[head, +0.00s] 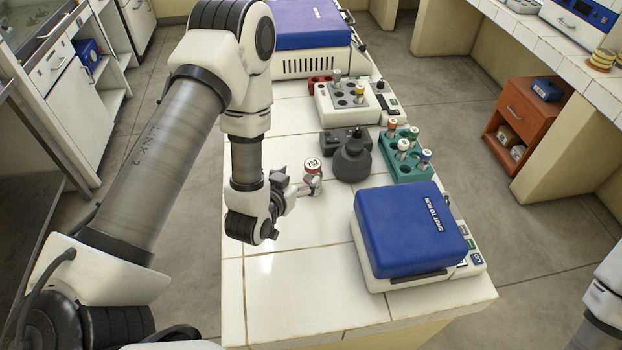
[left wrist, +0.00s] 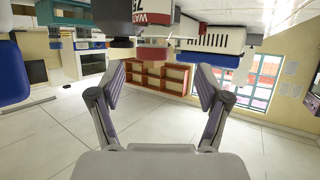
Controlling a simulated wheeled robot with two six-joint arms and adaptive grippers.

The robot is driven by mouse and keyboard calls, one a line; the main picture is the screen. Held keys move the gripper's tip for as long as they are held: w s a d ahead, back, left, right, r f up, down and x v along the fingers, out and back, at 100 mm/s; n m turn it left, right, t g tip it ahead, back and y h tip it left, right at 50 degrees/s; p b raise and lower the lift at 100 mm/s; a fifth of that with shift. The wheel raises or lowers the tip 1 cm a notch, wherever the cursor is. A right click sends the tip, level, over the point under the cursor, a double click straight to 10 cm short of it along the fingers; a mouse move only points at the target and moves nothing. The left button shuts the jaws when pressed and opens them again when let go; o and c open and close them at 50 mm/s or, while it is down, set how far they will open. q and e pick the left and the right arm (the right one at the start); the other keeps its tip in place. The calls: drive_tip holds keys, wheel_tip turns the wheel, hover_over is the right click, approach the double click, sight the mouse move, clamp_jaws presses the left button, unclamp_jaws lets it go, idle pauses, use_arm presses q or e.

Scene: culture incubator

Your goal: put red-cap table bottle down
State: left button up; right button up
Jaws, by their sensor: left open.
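The red-cap bottle (head: 313,181) stands upright on the white tiled bench, with a number on its cap. My left gripper (head: 296,184) is beside it, on its left side, with the fingers pointing toward it. In the left wrist view the two fingers (left wrist: 160,82) are spread wide with nothing between them. The bottle's red and white label (left wrist: 153,14) shows at the top edge of that view, past the fingertips, cut off by the frame. Part of the bottle is hidden by the gripper in the head view. My right gripper is out of the picture.
A dark grey device (head: 351,160) stands close right of the bottle. A green rack (head: 405,172) with several capped tubes is further right. A blue-lidded machine (head: 408,230) sits nearer, and another blue-lidded one (head: 306,25) is at the back. Tiles (head: 290,290) in front are bare.

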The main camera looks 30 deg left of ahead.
sight(309, 171)
use_arm(q)
drive_tip(key=p+x, duration=0.1)
drive_tip(key=x, duration=0.1)
drive_tip(key=p+x, duration=0.1)
drive_tip(key=x, duration=0.1)
drive_tip(key=d+p+x, duration=0.1)
drive_tip(key=x, duration=0.2)
drive_tip(key=shift+w, duration=0.1)
drive_tip(key=shift+w+f, duration=0.1)
drive_tip(key=shift+f, duration=0.05)
drive_tip(key=c, duration=1.4)
